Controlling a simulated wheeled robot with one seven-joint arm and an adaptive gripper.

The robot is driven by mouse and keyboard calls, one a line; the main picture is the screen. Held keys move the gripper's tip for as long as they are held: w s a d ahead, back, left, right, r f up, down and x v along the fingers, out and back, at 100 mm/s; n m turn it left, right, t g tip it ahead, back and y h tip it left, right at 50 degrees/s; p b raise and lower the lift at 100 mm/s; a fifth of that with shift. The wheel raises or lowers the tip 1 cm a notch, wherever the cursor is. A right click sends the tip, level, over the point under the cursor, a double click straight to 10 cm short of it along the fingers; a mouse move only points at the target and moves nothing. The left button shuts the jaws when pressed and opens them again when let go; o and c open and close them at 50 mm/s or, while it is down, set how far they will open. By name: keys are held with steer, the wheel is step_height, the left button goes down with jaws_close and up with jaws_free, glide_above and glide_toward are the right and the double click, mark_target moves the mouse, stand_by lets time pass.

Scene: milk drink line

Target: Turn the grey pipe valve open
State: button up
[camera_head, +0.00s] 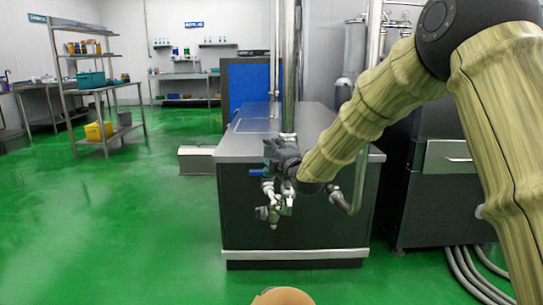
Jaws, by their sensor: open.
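A grey metal pipe valve (276,194) with several short fittings is at the front of the dark steel-topped cabinet, left of its middle. A small blue lever (256,172) sticks out to the left at its top. My gripper (271,155) is dark and open, right at the top of the valve and just above the blue lever. My arm reaches in from the right, and my wrist covers part of the pipework behind it. The fingertips are small and partly merge with the valve, so I cannot tell whether they touch the lever.
The cabinet's steel top (245,145) carries a tall vertical pipe (289,70). A bent pipe (350,200) hangs right of the valve. A dark machine (440,190) stands at right, with grey hoses (470,275) on the floor. The green floor (130,230) is clear at left.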

steer(key=shift+w+a, duration=0.25)
steer(key=shift+w, duration=0.35)
jaws_close()
